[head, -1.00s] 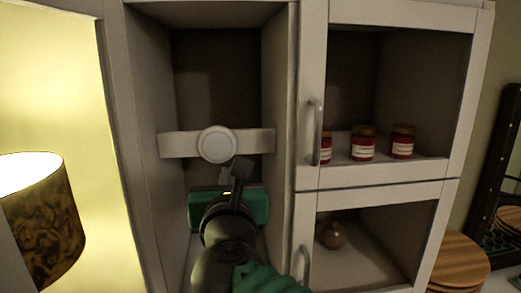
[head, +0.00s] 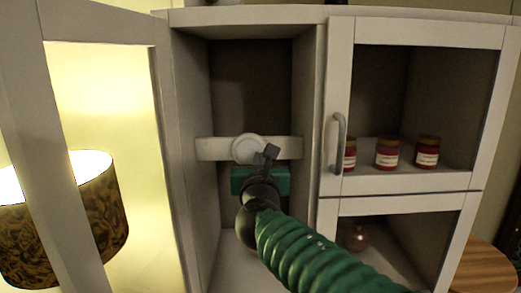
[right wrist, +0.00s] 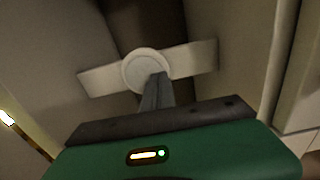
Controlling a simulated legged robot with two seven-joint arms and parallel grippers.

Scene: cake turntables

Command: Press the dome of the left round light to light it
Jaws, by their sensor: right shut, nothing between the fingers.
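One round white light (head: 248,149) with a shallow dome sits at the middle of a pale crossbar inside the open left cabinet. It looks unlit. My right gripper (head: 270,153) reaches in from below with its fingers closed and empty. The fingertips overlap the lower right edge of the dome in the head view. In the right wrist view the light (right wrist: 144,70) is straight ahead, and the closed fingers (right wrist: 157,88) cover its lower right part. I cannot tell whether they touch it. My left gripper is not in view.
The pale crossbar (head: 213,149) spans the compartment. An open door frame (head: 62,150) stands at the left, with a patterned lamp (head: 100,217) behind it. The right cabinet holds several red jars (head: 387,154) behind its door. A round wooden board (head: 484,266) is at the lower right.

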